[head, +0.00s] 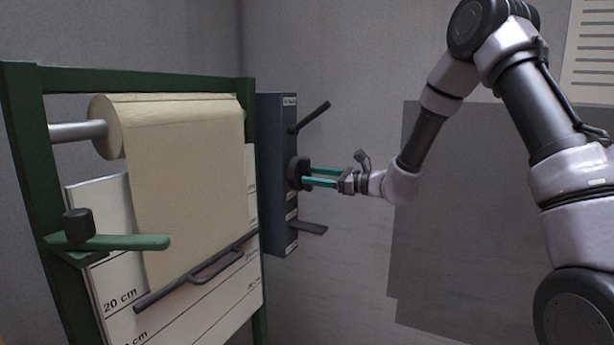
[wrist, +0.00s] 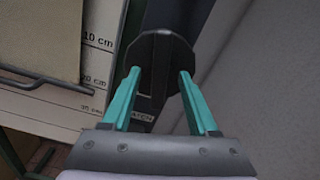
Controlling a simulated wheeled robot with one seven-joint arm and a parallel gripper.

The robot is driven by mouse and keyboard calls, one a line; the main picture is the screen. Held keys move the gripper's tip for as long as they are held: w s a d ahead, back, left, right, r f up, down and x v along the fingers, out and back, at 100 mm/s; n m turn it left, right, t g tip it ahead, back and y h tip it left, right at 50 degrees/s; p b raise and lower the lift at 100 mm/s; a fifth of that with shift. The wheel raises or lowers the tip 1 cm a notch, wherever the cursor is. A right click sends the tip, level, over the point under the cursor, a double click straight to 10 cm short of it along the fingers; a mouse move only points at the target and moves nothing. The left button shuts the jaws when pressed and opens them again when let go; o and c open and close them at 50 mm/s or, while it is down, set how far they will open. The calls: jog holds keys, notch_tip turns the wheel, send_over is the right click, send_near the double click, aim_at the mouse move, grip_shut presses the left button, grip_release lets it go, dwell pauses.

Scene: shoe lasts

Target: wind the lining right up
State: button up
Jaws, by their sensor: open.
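The lining (head: 185,170) is a cream sheet that hangs from a roll (head: 112,125) on a grey bar in a green frame. Its lower edge carries a dark bar with a handle (head: 215,265), near the 20 cm line in the head view. A blue-grey box (head: 278,200) is on the frame's right side, with a dark round knob (head: 297,172) and two levers. My gripper (head: 306,175) is open, its teal fingers pointing at the knob. In the wrist view the fingers (wrist: 157,80) stand either side of the dark knob (wrist: 160,55); contact cannot be told.
A dark lever (head: 312,116) sticks out above the knob and another (head: 308,228) below it. A green arm with a dark block (head: 78,224) juts from the frame's left. A marked white board (head: 115,290) stands behind the lining.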

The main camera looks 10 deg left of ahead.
jog(key=shift+w+a, duration=0.2)
jog(key=shift+a, duration=0.35)
jog(key=shift+s+d, duration=0.1)
jog(key=shift+d, duration=0.15)
dwell(0.4)
grip_shut()
dwell(1.3)
jog(key=shift+m, duration=1.8)
